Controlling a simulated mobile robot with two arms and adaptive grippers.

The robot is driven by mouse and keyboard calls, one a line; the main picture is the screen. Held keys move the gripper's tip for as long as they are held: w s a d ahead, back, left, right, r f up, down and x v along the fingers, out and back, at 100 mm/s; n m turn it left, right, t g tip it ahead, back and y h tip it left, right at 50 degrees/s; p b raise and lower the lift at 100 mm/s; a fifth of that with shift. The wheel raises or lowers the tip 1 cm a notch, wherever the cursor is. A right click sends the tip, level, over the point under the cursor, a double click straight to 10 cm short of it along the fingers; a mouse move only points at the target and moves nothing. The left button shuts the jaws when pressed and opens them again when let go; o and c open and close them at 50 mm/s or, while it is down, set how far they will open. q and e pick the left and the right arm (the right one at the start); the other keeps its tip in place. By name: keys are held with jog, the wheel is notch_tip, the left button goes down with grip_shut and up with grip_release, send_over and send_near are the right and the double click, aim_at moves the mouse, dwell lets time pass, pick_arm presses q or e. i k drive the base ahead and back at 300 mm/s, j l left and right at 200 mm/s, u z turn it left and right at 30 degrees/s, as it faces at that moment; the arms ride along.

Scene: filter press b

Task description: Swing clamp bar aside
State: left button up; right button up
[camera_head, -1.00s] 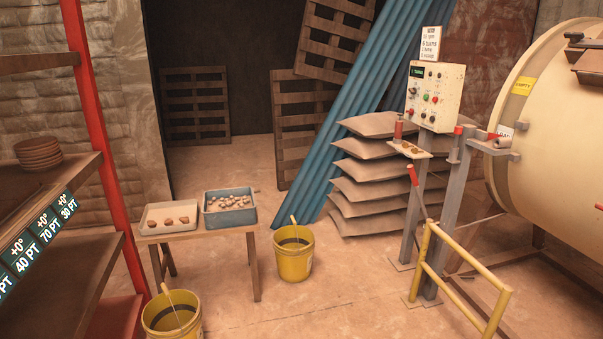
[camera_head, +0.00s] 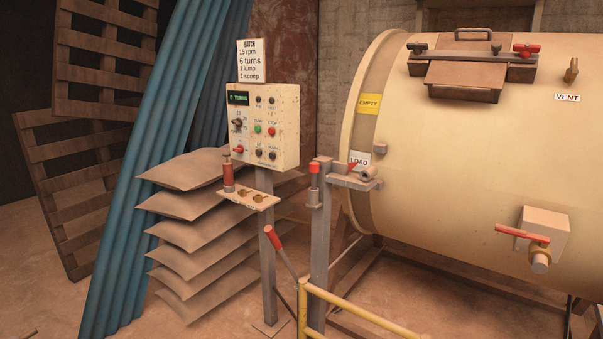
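A dark clamp bar (camera_head: 473,58) lies across the brown hatch (camera_head: 464,77) on top of the large cream drum (camera_head: 440,150). A red knob (camera_head: 527,49) sits at the bar's right end and a dark knob (camera_head: 417,48) at its left end. A handle (camera_head: 474,33) stands up behind the bar. The bar looks to lie along the hatch. Neither of my grippers shows in the head view.
A control panel (camera_head: 264,126) on a post stands left of the drum. A grey post (camera_head: 320,240), red-gripped lever (camera_head: 273,237) and yellow rail (camera_head: 345,302) stand before it. Stacked sacks (camera_head: 190,215) are at left. A red-handled valve (camera_head: 523,234) juts from the drum.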

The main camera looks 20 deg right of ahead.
aim_at(496, 55)
jog(key=i+l+z, duration=0.15)
jog(key=z, duration=0.3)
jog(key=i+l+z, duration=0.1)
jog(key=i+z, duration=0.45)
jog(key=z, duration=0.3)
jog(key=i+j+z, duration=0.1)
jog(key=i+z, duration=0.15)
jog(key=z, duration=0.2)
